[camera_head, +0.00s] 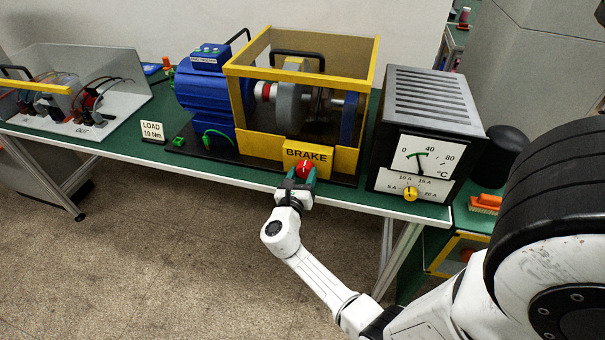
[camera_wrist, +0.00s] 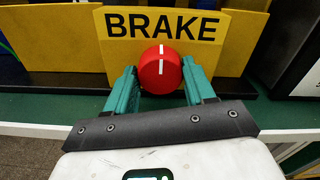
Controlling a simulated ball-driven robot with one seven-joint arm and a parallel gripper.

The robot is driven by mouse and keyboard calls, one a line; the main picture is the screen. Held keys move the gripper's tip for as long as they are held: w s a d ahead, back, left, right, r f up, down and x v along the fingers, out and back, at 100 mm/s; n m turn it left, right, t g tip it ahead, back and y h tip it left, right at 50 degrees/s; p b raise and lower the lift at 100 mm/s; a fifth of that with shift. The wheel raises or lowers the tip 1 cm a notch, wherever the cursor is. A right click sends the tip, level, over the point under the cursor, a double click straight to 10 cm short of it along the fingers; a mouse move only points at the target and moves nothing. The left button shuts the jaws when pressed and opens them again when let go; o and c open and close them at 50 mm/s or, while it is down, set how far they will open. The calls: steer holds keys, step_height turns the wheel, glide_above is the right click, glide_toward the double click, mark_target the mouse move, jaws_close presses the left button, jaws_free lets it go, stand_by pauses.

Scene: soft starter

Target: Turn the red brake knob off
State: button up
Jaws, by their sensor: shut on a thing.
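The red brake knob (camera_head: 304,169) sits on the yellow panel under the black word BRAKE, at the front of the yellow-framed guard box. In the wrist view the knob (camera_wrist: 160,70) is round, with a white line that stands about upright, top to bottom. My gripper (camera_head: 303,174) is at the knob, with one green finger on each side of it. In the wrist view my gripper's fingers (camera_wrist: 160,76) are shut on the knob, left and right.
A blue motor (camera_head: 204,92) stands left of the guard box (camera_head: 301,143). A grey meter box (camera_head: 414,150) with a yellow knob (camera_head: 410,194) stands close on the right. A LOAD 10 Nm sign (camera_head: 152,132) is on the green bench (camera_head: 230,163). The floor in front is clear.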

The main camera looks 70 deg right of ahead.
steer(key=shift+f, duration=0.1)
stand_by(0.3)
steer(key=o, duration=1.1)
steer(key=shift+c, duration=0.2)
steer(key=a+b, duration=0.1)
steer(key=a, duration=0.9)
steer(key=shift+s+a, duration=0.4)
steer(key=shift+s, duration=0.05)
